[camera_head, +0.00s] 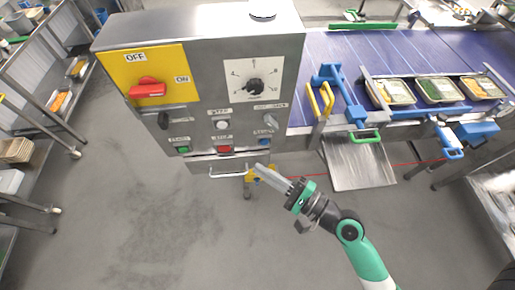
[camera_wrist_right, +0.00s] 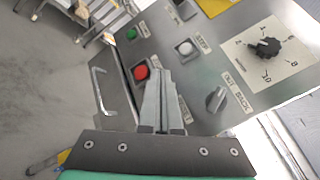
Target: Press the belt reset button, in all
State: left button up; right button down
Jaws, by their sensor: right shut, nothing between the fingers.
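The control box (camera_head: 200,70) fills the upper left of the head view. A small blue button (camera_head: 266,142), probably the belt reset button, sits at the lower right of its panel under a label too small to read. My right gripper (camera_head: 260,168) is shut and empty, its fingertips pointing at the panel's lower edge, just below the blue button in the picture. In the right wrist view my right gripper (camera_wrist_right: 160,75) reaches toward the panel beside the red button (camera_wrist_right: 141,72); the blue button is hidden there behind the fingers. My left gripper is not in view.
A green button (camera_head: 183,149), a red button (camera_head: 225,149) and a white button (camera_head: 222,124) are close by. A metal handle (camera_head: 228,175) juts out below the panel. The belt (camera_head: 345,55) with filled trays (camera_head: 438,90) lies to the right.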

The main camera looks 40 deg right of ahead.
aim_at(264, 141)
jog(key=shift+m+g+h, duration=0.6)
jog(key=s+f, duration=0.1)
jog(key=s+d+f, duration=0.1)
jog(key=f, duration=0.3)
jog(key=shift+s+d+b, duration=0.2)
jog(key=shift+s+b, duration=0.15)
jog(key=shift+s, duration=0.05)
jog(key=w+d+b, duration=0.1)
jog(key=w+d, duration=0.4)
jog(key=w, duration=0.1)
jog(key=shift+w+d, duration=0.3)
jog(key=shift+w, duration=0.1)
dwell(1.0)
jog(key=shift+w+d, duration=0.25)
jog(key=shift+w, duration=0.1)
